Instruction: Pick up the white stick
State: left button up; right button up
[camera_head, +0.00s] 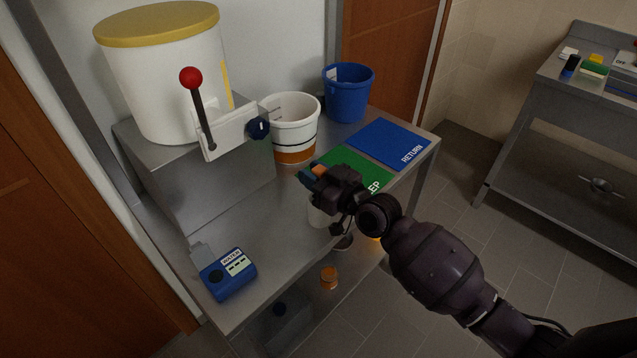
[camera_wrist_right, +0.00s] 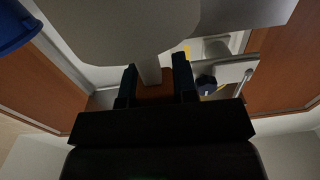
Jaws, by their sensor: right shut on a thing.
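My right gripper (camera_head: 316,176) is over the front of the steel table, beside the green mat. In the right wrist view the gripper (camera_wrist_right: 156,88) is closed on a pale, narrow shaft, which I take for the white stick (camera_wrist_right: 149,70). An orange-brown patch shows between the fingers; I cannot tell whether it belongs to the stick. A large whitish rounded body (camera_wrist_right: 125,30) fills the top of that view, close to the shaft. In the head view a white container (camera_head: 318,216) shows just below the gripper, partly hidden by it. My left gripper is not in view.
The steel table (camera_head: 270,235) carries a yellow-lidded tank (camera_head: 165,80) with a red-knobbed lever, a white-and-orange bucket (camera_head: 293,125), a blue bucket (camera_head: 348,93), a green mat (camera_head: 352,165), a blue RETURN mat (camera_head: 385,142) and a blue meter (camera_head: 228,273). A second bench (camera_head: 570,110) stands right.

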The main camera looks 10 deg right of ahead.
notch_tip(320, 180, up, 20)
jog(key=p, duration=0.3)
dwell(0.5)
